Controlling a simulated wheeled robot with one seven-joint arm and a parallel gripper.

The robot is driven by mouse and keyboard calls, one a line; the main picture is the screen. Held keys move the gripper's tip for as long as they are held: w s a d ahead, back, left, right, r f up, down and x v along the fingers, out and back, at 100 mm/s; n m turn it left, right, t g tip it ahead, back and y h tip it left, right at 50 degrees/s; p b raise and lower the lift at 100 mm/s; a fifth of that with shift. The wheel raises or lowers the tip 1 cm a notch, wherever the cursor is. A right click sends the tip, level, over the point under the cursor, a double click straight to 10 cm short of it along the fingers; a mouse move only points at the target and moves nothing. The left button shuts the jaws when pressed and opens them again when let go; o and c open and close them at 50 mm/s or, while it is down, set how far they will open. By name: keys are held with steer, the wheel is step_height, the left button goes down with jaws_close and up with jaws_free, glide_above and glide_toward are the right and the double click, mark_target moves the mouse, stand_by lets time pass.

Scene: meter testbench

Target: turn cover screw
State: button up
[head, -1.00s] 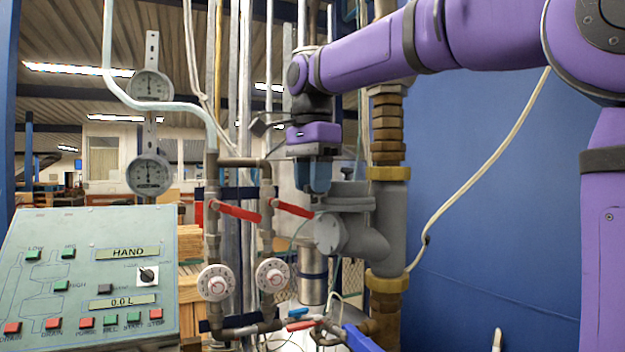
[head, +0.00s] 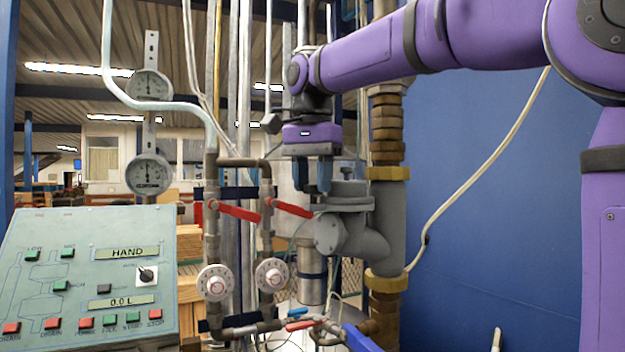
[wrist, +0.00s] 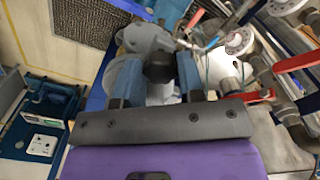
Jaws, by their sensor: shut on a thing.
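The cover screw (wrist: 158,67) shows in the wrist view as a dark knob between the two blue fingers of my gripper (wrist: 160,78). The fingers are shut on it from both sides. Behind it is the grey cast housing (wrist: 145,40). In the head view, my gripper (head: 312,188) points straight down at the upper left of the grey housing (head: 368,242). A small cap (head: 347,173) on the housing's top stands just right of the fingers there. The screw between the fingers cannot be made out clearly in the head view.
Red lever handles (head: 236,211) on thin pipes are close to the left of my gripper. A brass-fitted vertical pipe (head: 387,130) rises at its right. A control panel (head: 90,270) stands at lower left, with gauges (head: 149,175) above. A blue wall (head: 490,200) is at the right.

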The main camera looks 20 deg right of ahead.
steer(key=o, duration=0.9)
step_height(320, 180, up, 11)
steer(key=shift+f, duration=0.1)
